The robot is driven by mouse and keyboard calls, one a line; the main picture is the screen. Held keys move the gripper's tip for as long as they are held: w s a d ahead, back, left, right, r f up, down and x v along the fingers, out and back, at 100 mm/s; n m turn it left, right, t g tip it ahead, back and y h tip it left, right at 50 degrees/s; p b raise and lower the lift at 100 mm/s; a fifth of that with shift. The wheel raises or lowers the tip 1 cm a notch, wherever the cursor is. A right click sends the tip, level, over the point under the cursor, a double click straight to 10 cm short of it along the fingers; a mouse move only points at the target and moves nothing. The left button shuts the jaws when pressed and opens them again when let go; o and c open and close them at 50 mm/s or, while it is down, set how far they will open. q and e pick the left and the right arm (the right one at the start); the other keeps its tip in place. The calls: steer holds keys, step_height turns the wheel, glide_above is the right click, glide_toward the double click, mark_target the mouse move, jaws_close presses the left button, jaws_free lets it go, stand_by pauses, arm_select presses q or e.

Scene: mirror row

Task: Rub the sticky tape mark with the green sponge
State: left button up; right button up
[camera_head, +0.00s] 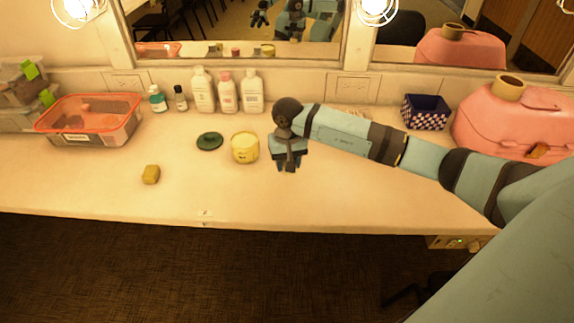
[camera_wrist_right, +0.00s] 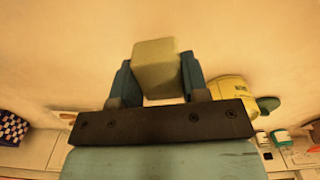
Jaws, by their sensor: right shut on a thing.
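My right gripper (camera_head: 290,168) is over the counter, right of the yellow tub. In the right wrist view, the right gripper (camera_wrist_right: 155,85) is shut on a pale yellow-green block (camera_wrist_right: 157,65) that looks like a sponge; its exact colour is hard to tell in the warm light. In the head view the held block is hidden by the gripper. A small pale mark (camera_head: 204,212), perhaps the tape mark, is at the counter's front edge, left of and nearer than the gripper. My left gripper is not in view.
A yellow tub (camera_head: 245,149) and dark green lid (camera_head: 210,141) stand left of the gripper. Bottles (camera_head: 227,94), an orange-rimmed bin (camera_head: 90,139), a checkered box (camera_head: 426,113) and a pink case (camera_head: 515,120) line the back. The front middle of the counter is mostly clear.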

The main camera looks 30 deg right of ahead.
steer(key=shift+r+p, duration=0.5)
steer(key=shift+r, duration=0.9)
